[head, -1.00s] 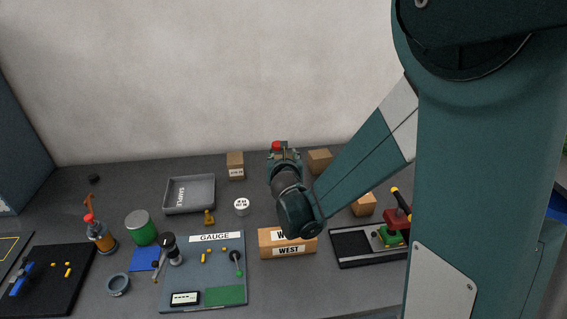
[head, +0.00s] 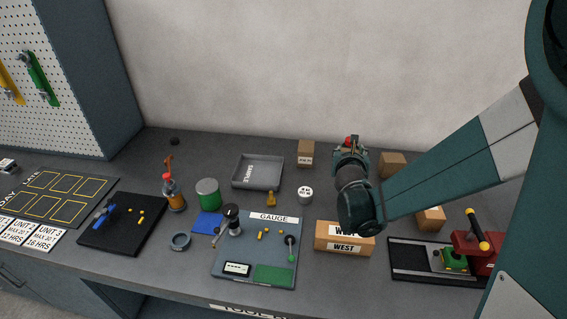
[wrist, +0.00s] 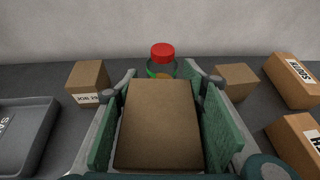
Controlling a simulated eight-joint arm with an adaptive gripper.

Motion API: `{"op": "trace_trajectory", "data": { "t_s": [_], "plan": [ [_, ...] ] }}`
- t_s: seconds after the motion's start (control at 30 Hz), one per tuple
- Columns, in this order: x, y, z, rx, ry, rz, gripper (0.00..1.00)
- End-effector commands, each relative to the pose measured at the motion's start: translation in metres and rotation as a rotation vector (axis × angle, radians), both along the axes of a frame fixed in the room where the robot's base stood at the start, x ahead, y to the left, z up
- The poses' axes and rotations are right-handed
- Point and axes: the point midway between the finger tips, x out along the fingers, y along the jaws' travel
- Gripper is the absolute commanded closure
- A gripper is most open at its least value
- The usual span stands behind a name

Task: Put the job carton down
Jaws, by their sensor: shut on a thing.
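My gripper (head: 351,158) is over the back of the bench in the head view. In the wrist view its green-lined jaws (wrist: 160,122) are shut on a plain brown carton (wrist: 158,125); no label shows on the face in sight. The head view hides most of this carton behind the gripper. Whether its underside touches the bench cannot be told. Another brown carton (head: 306,153), with a label starting "JOB" in the wrist view (wrist: 88,84), stands left of the gripper. A red-capped bottle (wrist: 162,56) stands just beyond the held carton.
A grey tray (head: 258,172) lies left of the gripper. A white round tub (head: 305,195) and a gauge board (head: 255,250) are nearer the front left.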

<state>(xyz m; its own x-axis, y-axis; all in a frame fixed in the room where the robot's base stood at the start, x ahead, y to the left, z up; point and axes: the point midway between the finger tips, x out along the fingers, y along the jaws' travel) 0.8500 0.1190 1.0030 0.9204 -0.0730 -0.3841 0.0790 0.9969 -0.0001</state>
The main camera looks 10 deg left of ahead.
Motion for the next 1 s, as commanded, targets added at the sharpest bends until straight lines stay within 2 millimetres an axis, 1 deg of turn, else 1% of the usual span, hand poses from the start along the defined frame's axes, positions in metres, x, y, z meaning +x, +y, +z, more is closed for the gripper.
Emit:
{"op": "trace_trajectory", "data": {
  "t_s": [0.03,0.17,0.27,0.3,0.37,0.4,0.47,0.5,0.57,0.6,0.8,0.9,1.0],
  "plan": [
    [0.003,0.011,0.002,0.0,0.0,0.014,0.75],
    [0.011,0.044,0.005,0.0,0.002,0.061,0.75],
    [0.018,0.077,0.009,0.001,0.004,0.105,0.75],
    [0.02,0.092,0.01,0.0,0.004,0.125,0.75],
    [0.023,0.114,0.013,0.0,0.005,0.154,0.75],
    [0.025,0.129,0.015,0.0,0.006,0.173,0.75],
    [0.028,0.152,0.017,-0.001,0.006,0.204,0.75],
    [0.029,0.168,0.019,0.0,0.006,0.225,0.75],
    [0.03,0.191,0.022,-0.002,0.005,0.254,0.75],
    [0.03,0.206,0.023,-0.001,0.005,0.273,0.75],
    [0.029,0.28,0.032,-0.002,0.004,0.367,0.75],
    [0.027,0.311,0.036,-0.002,0.002,0.407,0.75],
    [0.024,0.336,0.039,-0.001,0.0,0.437,0.75]
  ]
}}
